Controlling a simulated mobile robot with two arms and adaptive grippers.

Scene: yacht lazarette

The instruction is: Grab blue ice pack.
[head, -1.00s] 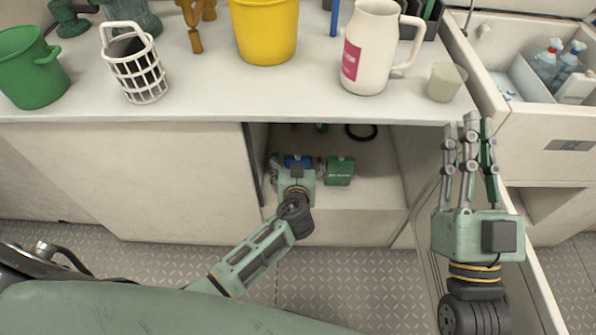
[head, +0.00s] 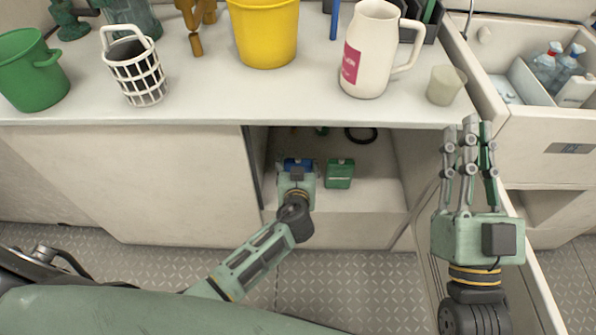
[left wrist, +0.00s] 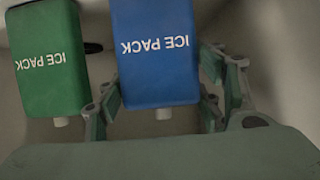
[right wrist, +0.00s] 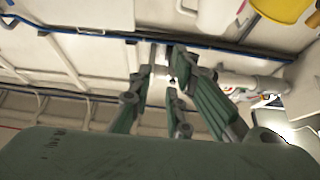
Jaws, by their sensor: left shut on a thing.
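The blue ice pack (left wrist: 158,60) stands upright between the fingers of my left gripper (left wrist: 160,100) in the left wrist view, its "ICE PACK" lettering upside down. In the head view the blue ice pack (head: 298,164) shows only as a strip beyond my left gripper (head: 297,172), inside the open cupboard under the counter. The left gripper is shut on it. My right gripper (head: 468,135) is empty, fingers pointing up, in front of the counter's right end. Its fingers also show in the right wrist view (right wrist: 165,75), apart from each other.
A green ice pack (head: 339,174) stands just right of the blue one, and shows on the left in the left wrist view (left wrist: 45,60). A black ring (head: 361,134) lies deeper inside. The counter (head: 210,105) above holds a yellow bucket (head: 264,35) and a white jug (head: 371,55).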

